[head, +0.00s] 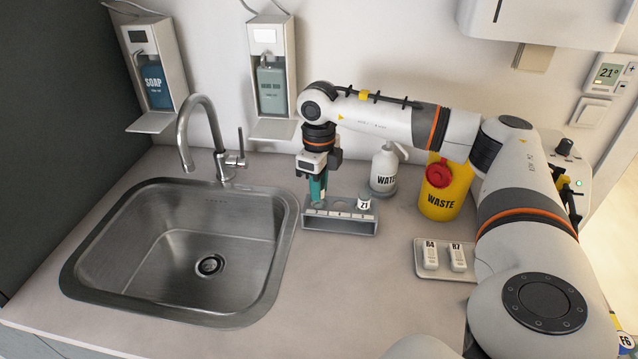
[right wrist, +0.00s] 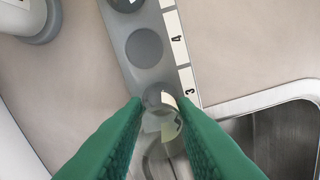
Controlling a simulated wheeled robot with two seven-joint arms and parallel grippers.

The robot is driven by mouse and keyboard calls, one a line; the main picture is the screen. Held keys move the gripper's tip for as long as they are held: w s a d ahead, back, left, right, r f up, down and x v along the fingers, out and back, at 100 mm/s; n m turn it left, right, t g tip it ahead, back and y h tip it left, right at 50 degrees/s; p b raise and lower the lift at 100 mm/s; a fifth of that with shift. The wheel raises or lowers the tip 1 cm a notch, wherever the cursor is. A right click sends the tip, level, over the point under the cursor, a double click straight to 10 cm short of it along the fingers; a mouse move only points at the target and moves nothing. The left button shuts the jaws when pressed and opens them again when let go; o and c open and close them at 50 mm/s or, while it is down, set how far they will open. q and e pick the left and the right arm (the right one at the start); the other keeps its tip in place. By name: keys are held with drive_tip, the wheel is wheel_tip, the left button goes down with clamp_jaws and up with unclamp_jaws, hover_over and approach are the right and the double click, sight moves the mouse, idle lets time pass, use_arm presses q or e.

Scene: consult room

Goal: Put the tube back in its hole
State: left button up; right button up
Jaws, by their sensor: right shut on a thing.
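My right gripper (head: 317,196) points down over the left part of the grey tube rack (head: 338,227). Its green fingers are shut on a clear tube (right wrist: 160,130), which shows between them in the right wrist view. The tube is over or in the rack near the number 3; I cannot tell whether its lower end is inside a hole. An empty hole (right wrist: 145,47) shows beside the number 4. A tube marked Z1 (head: 364,203) stands at the right part of the rack. My left gripper is not in view.
A steel sink (head: 90,262) lies left of the rack. A white bottle (head: 384,172) and a yellow waste container (head: 446,194) stand behind and right. A small tray (head: 420,273) holds items marked R4 and R7. The counter in front of the rack is clear.

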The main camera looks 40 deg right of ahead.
drive_tip(key=shift+f+b, duration=0.35)
drive_tip(key=shift+f, duration=0.3)
drive_tip(key=o, duration=1)
wheel_tip(320, 180, up, 12)
drive_tip(key=shift+r+b, duration=0.1)
drive_tip(key=shift+b, duration=0.35)
